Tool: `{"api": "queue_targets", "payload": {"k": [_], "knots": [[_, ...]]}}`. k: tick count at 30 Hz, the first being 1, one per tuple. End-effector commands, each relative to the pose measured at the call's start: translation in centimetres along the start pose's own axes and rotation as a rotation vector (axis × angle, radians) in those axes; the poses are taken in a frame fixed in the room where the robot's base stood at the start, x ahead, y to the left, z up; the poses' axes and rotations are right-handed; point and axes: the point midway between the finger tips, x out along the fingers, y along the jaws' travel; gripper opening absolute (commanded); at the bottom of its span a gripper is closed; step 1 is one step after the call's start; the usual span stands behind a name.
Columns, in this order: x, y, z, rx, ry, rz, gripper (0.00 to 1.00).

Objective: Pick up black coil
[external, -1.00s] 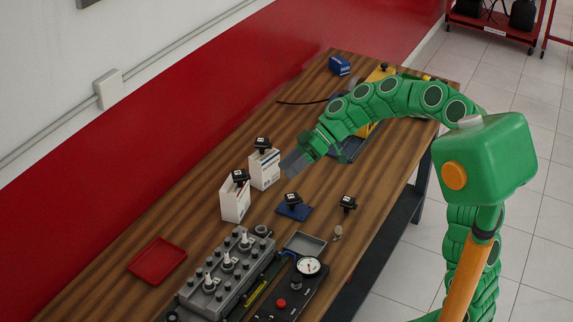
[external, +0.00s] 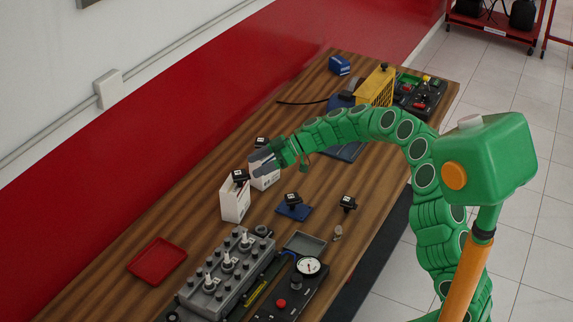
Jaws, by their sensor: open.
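Several black coils are in the external view. One coil (external: 240,176) sits on the nearer white box (external: 235,204). Another coil (external: 261,142) is on the farther white box (external: 265,178), partly hidden by my gripper. A third coil (external: 292,199) rests on a small blue pad (external: 294,212), and a fourth coil (external: 348,202) stands on the bare wood to its right. My gripper (external: 262,161) is open in front of the farther box, close to its coil. I cannot tell whether the fingers touch the box or the coil.
The grey engine block (external: 228,270) with white-topped plugs and a gauge panel (external: 300,282) stand at the near end. A red tray (external: 158,261) lies left, a grey tray (external: 304,243) by the block. A yellow device (external: 376,86) stands at the far end.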

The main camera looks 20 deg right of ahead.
Motion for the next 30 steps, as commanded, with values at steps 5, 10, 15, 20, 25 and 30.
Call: {"api": "queue_targets", "payload": {"k": [5,10,15,20,25,30], "knots": [[1.7,-0.1,0.1,0.001,-0.001,-0.004,0.68],[2.5,0.0,0.2,0.002,-0.001,-0.003,0.68],[4.4,0.2,0.2,0.000,-0.002,-0.005,0.68],[6.4,0.2,0.2,0.001,0.000,-0.006,0.68],[6.9,0.3,0.3,0.001,0.000,-0.004,0.68],[6.9,0.3,0.2,0.001,0.000,-0.004,0.62]]}}
